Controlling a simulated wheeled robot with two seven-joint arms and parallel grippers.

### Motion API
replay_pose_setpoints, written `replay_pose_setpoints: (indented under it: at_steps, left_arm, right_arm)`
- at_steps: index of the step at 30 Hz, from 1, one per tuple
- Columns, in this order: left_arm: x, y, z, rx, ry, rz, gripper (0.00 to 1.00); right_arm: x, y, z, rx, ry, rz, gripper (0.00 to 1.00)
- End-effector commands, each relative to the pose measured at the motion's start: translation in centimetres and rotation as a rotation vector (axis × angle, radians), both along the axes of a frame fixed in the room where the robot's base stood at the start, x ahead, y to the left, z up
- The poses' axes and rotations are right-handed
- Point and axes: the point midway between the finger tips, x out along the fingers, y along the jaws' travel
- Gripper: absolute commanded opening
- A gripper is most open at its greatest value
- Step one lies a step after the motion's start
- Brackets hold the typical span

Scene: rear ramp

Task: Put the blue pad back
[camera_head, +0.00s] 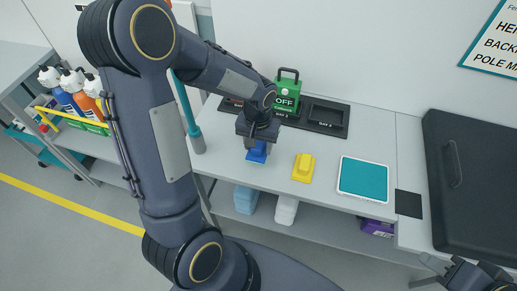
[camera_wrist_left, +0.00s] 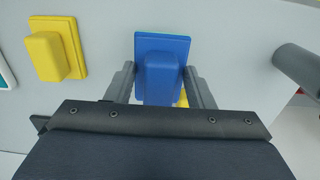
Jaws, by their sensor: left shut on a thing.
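The blue pad (camera_head: 257,154) is a flat blue plate with a raised block handle, at the front left of the grey worktop. My left gripper (camera_head: 252,141) is above it, shut on its block. In the left wrist view the blue pad (camera_wrist_left: 162,45) sits between the two fingers (camera_wrist_left: 161,88). I cannot tell whether its plate touches the worktop. A similar yellow pad (camera_head: 303,168) lies to its right, and shows at the left in the wrist view (camera_wrist_left: 45,55). My right gripper (camera_head: 462,275) is partly in view at the bottom right, away from the pads.
A teal panel (camera_head: 363,178) and a black square (camera_head: 408,204) lie right. A black case (camera_head: 470,180) stands far right.

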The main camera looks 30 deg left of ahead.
Motion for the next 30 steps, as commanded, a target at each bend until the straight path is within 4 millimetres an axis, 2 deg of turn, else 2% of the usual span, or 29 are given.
replay_pose_setpoints:
  at_steps: [3, 6, 19, 20, 24, 30]
  left_arm:
    - [0.0, -0.1, -1.9, 0.001, 0.008, -0.001, 0.27]
    - [0.1, -0.1, -2.9, 0.0, 0.004, -0.001, 0.27]
    - [0.1, -0.1, -3.7, 0.001, 0.001, -0.001, 0.27]
    - [0.1, -0.1, -3.6, 0.001, 0.001, -0.001, 0.51]
    - [0.1, -0.1, -3.5, 0.001, 0.002, -0.001, 0.69]
    - [0.1, -0.1, -3.5, 0.001, 0.002, -0.001, 0.7]
  right_arm:
    - [0.0, 0.0, 0.1, 0.0, 0.0, 0.0, 0.34]
    - [0.0, 0.0, 0.1, 0.0, 0.0, 0.0, 0.34]
    - [0.0, 0.0, -0.4, 0.0, 0.0, 0.0, 0.34]
    - [0.0, 0.0, -0.3, 0.0, 0.0, 0.0, 0.34]
    - [0.0, 0.0, -0.2, 0.0, 0.0, 0.0, 0.34]
    - [0.0, 0.0, -0.2, 0.0, 0.0, 0.0, 0.34]
